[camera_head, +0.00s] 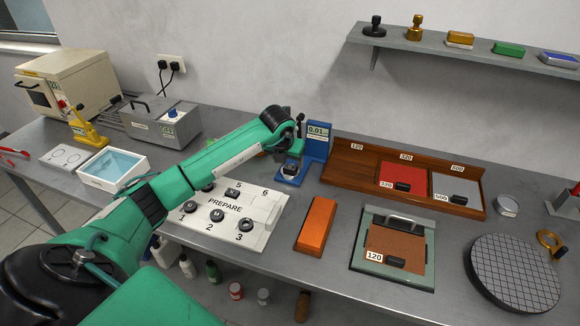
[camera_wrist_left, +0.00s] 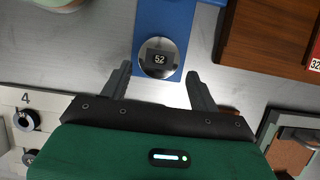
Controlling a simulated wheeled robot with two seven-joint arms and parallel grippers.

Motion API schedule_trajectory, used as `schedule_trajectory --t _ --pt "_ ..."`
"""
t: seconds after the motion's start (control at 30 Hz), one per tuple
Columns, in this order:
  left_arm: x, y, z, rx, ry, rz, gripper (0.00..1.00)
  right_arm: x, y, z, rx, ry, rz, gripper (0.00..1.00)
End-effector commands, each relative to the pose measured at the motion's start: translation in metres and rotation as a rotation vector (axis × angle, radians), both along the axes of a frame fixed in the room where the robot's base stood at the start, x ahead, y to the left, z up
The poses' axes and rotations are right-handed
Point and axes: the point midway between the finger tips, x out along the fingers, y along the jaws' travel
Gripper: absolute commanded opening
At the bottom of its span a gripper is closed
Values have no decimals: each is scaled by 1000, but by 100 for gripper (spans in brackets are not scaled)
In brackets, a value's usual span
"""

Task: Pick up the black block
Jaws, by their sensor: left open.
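Small black blocks lie on the grinding sheets in the head view: one on the brown 120 sheet (camera_head: 397,262), one on the red sheet (camera_head: 403,186) and one on the grey sheet (camera_head: 458,199). I cannot tell which one the task means. My left gripper (camera_head: 291,161) is over the blue gauge stand (camera_head: 317,142), left of all three. In the left wrist view its fingers (camera_wrist_left: 158,74) are spread apart, with a round metal disc (camera_wrist_left: 159,58) marked 52 on the blue base between and beyond them. Nothing appears gripped. My right gripper is not in view.
The white PREPARE board (camera_head: 263,210) with several round black pieces is left of an orange slab (camera_head: 316,224). A wooden tray (camera_head: 345,166) holds the red and grey sheets. A round gridded plate (camera_head: 513,272) is at right. Bare bench lies around the slab.

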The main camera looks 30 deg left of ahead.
Motion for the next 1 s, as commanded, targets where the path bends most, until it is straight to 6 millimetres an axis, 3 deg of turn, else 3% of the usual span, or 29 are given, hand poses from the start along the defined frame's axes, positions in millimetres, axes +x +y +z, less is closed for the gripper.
schedule_trajectory --t 0.03,0.2,0.5,0.73,0.8,1.0 --pt "3 1 -4 -2 4 2 62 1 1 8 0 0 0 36" --pt "11 4 -24 -2 1 1 62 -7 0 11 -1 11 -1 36" --pt "13 4 -29 1 -1 -1 62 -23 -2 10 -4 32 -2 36" --pt "13 4 -29 1 -1 -1 17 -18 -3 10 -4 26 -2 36" --pt "13 4 -29 0 -1 0 9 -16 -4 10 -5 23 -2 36" --pt "13 4 -28 -1 -1 0 9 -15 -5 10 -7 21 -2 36"
